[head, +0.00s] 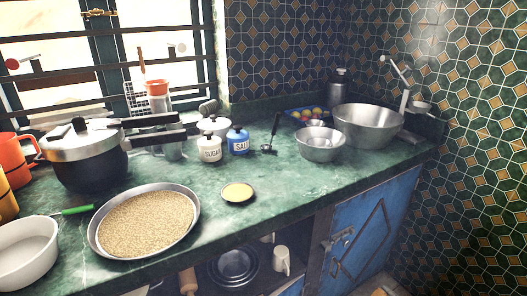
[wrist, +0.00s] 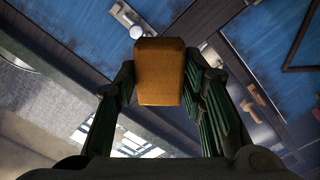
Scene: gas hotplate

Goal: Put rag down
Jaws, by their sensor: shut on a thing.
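In the wrist view, my gripper (wrist: 160,100) is shut on an orange-brown block-shaped thing (wrist: 160,70), which I take to be the rag. Its fingers stand on either side of it, and the held thing sticks out past the fingertips. Blue cabinet fronts lie beyond it in the wrist view. My gripper and the held rag do not show in the head view. The green counter top (head: 290,185) shows in the head view with a clear patch at its middle right.
On the counter stand a pressure cooker (head: 88,160), a pan of grain (head: 145,222), a small yellow-filled dish (head: 237,192), salt and sugar jars (head: 238,142) and two steel bowls (head: 320,147). Below are an open shelf and a blue cabinet door (head: 365,225).

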